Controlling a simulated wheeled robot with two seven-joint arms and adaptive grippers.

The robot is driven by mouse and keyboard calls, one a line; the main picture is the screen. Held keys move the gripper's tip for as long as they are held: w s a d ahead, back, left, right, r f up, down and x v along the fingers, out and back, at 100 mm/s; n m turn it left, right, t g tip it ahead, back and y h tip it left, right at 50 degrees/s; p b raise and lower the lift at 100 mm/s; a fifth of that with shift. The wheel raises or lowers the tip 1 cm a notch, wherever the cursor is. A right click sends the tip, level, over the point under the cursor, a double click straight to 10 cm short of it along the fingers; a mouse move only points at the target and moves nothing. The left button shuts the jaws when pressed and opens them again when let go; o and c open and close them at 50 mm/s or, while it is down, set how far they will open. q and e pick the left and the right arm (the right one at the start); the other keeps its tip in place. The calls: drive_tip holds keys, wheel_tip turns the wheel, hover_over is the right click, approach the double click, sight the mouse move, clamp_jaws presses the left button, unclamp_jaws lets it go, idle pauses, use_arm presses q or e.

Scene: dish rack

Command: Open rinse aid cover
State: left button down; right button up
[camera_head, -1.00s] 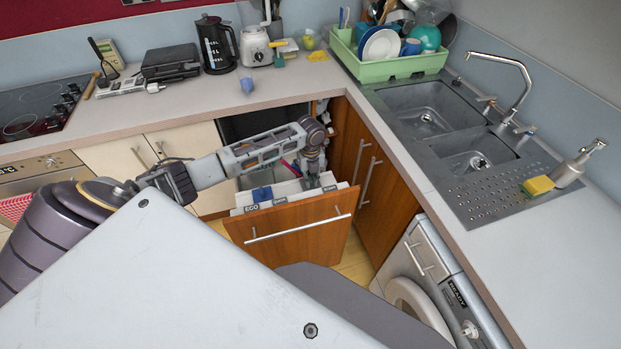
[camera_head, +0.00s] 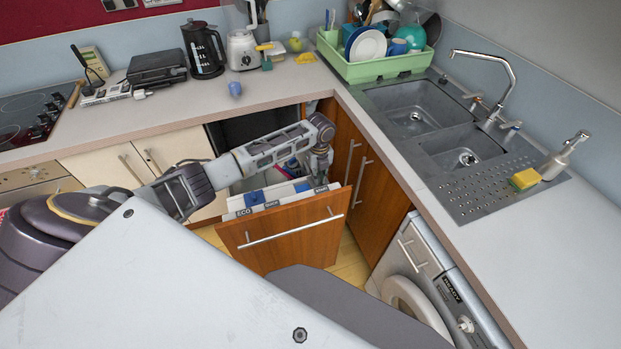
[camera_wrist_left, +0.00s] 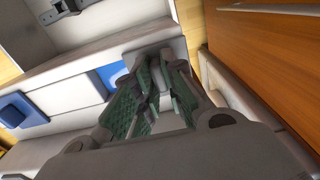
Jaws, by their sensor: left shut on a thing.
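The dishwasher door (camera_head: 275,250) hangs partly open, with its inner face toward the cabinet. Its pale top edge carries labels, one reading ECO. Two blue parts show on the inner side, a left one (camera_head: 252,198) and a smaller right one (camera_head: 302,187). My left gripper (camera_head: 320,178) is at the right end of the door's top, right of both. In the left wrist view, its green-padded fingers (camera_wrist_left: 160,82) are close together against a pale grey part (camera_wrist_left: 158,52), perhaps the rinse aid cover. The exact grip is hard to see. A blue square part (camera_wrist_left: 20,110) lies left of the fingers.
Wooden cabinet doors (camera_head: 375,205) stand close right of my gripper. A washing machine (camera_head: 425,280) is at the lower right.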

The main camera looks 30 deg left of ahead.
use_arm(q)
drive_tip(key=shift+w+d, duration=0.25)
drive_tip(key=c, duration=1.5)
unclamp_jaws()
drive_tip(key=shift+r, duration=0.1)
drive_tip(key=shift+r, duration=5.9)
drive_tip(key=shift+f, duration=0.1)
